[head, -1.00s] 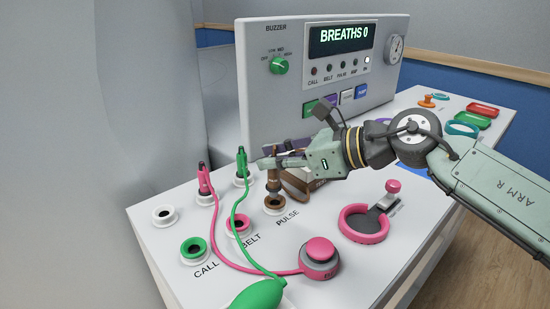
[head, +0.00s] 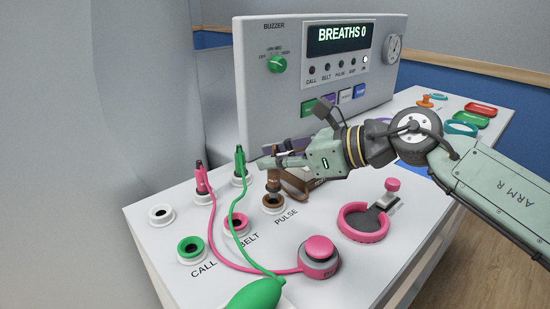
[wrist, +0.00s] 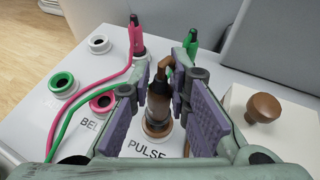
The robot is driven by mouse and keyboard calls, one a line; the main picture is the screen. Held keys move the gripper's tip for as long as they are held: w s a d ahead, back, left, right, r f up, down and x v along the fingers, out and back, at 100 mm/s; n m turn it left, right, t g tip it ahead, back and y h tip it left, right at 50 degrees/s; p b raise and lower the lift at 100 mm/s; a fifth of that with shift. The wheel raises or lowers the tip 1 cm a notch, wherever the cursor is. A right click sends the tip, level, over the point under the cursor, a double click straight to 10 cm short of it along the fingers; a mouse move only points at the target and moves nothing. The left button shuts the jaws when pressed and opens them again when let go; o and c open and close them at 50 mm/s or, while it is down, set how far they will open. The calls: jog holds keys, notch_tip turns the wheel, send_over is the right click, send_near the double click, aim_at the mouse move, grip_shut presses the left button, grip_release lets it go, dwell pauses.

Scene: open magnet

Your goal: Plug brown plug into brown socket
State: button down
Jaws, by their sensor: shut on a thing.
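The brown plug (head: 273,183) stands upright over the brown socket (head: 273,204), which is marked PULSE. In the wrist view the plug (wrist: 158,102) is between my two finger pads, with the socket ring (wrist: 157,131) right below it. My gripper (head: 274,163) is shut on the plug's upper part. The plug's lower end meets the socket opening in both views; I cannot tell how deep it sits.
Pink (head: 202,178) and green (head: 240,162) plugs stand in sockets at the left, with cords looping across the panel. Green CALL (head: 191,248) and pink BELT (head: 237,222) sockets look empty. A pink push button (head: 319,251) and pink ring (head: 367,222) lie in front. The console (head: 320,75) stands behind.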

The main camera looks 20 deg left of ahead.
aim_at(274, 177)
jog(key=shift+f+b, duration=1.25)
jog(key=shift+b, duration=0.1)
jog(key=c, duration=1.4)
grip_release()
jog(key=shift+c, duration=0.2)
